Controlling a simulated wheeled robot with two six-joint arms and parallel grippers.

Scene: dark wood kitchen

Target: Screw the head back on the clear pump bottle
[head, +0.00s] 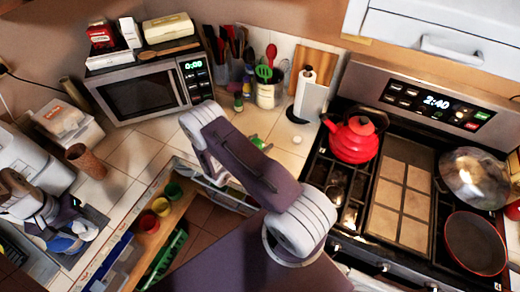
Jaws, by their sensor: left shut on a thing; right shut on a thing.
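My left gripper (74,212) is at the lower left, at the end of the grey and dark arm that comes in from the left edge. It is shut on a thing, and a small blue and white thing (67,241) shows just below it. I cannot tell whether this is part of the clear pump bottle or its head. My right arm fills the lower middle, and its links hide what lies behind them. I cannot make out my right gripper. I cannot pick out the clear pump bottle or its head with certainty.
A microwave (146,92) stands on the tiled counter, with a brown cup (86,160) to its left. A red kettle (355,138) and a dark pan (474,243) are on the stove at right. Coloured cups (160,206) stand on a lower wooden shelf. A paper towel roll (305,98) stands behind.

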